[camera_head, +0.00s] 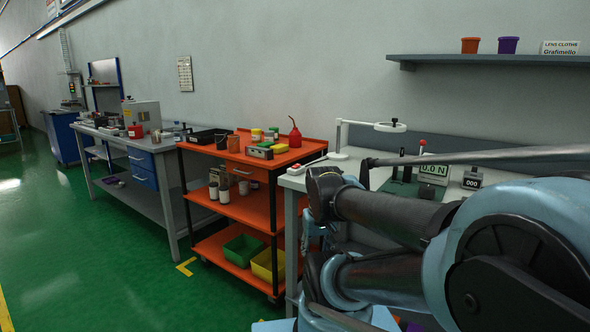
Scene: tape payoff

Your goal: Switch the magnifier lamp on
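The magnifier lamp (389,127) is white, with a flat round head on a thin jointed arm. Its post rises from a small base on the back left of the light workbench (348,167). The head reaches out to the right of the post, above the bench. I cannot make out a switch on it or tell whether it is lit. I cannot make out my gripper's fingers.
A force gauge reading 0.0 N (433,170) and a small counter (472,179) stand on the bench. A shelf (490,60) hangs above with two cups. An orange cart (240,205) with tools and bins stands left of the bench. The green floor at left is clear.

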